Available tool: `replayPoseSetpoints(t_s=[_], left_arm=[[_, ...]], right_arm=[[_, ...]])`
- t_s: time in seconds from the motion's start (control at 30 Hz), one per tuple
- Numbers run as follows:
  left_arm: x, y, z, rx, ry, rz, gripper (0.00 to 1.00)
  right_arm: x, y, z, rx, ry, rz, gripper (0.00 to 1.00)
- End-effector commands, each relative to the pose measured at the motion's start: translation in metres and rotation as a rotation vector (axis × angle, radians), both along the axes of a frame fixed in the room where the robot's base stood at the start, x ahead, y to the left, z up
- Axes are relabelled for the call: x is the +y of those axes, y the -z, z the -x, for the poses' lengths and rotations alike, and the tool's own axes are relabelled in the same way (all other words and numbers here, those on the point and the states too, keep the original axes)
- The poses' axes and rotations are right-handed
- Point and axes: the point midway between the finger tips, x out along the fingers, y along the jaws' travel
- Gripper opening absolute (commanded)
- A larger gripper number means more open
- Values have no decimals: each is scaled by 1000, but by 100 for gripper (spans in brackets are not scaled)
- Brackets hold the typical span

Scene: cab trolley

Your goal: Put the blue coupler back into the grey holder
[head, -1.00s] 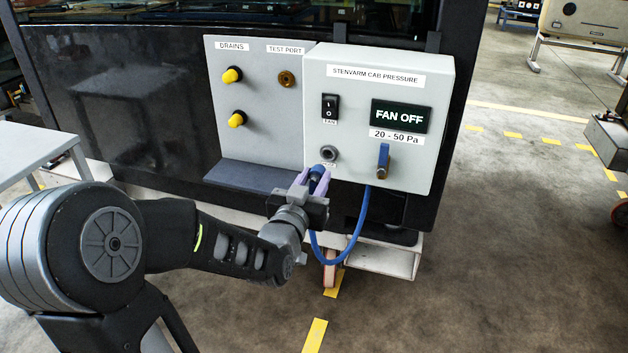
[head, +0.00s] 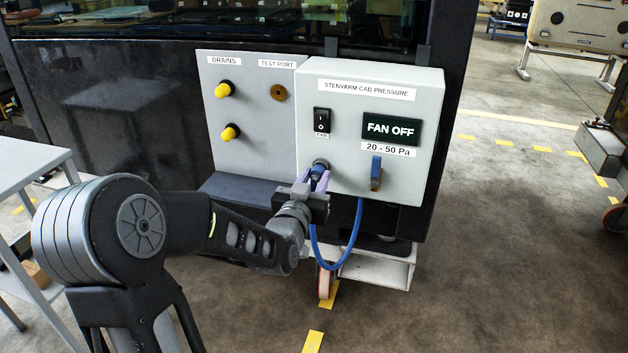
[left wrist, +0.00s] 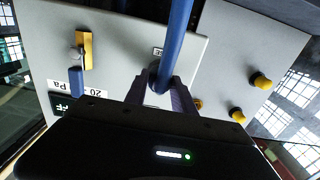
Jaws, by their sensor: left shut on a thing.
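The grey holder (head: 322,162) is a round socket low on the light grey cab pressure box, below the fan switch. My left gripper (head: 314,184) is shut on the blue coupler (head: 319,173), with its purple-grey fingers on either side of it. The coupler's front end meets the holder's mouth in the head view; how deep it sits I cannot tell. A blue hose (head: 349,258) loops down from the coupler. In the left wrist view, the hose (left wrist: 179,30) runs down to the fingers (left wrist: 163,95) and hides most of the coupler and holder. My right gripper is not in view.
The box (head: 345,187) carries a fan switch (head: 322,121), a display reading FAN OFF (head: 391,129) and a blue-handled valve (head: 376,172). Left of it, a panel holds two yellow drain caps (head: 229,132) and a brass test port (head: 278,93). A ledge (head: 235,190) juts out below.

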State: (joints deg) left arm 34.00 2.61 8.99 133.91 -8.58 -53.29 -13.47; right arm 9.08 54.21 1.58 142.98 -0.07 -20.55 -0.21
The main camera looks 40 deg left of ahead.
Motion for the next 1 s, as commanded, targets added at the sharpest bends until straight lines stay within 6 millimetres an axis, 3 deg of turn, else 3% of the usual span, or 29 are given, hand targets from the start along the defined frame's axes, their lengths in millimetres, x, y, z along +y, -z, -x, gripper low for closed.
replayPoseSetpoints(t_s=[1.0], left_arm=[[0, 0, 0, -2, -1, -1, 0]], right_arm=[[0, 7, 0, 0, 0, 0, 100]])
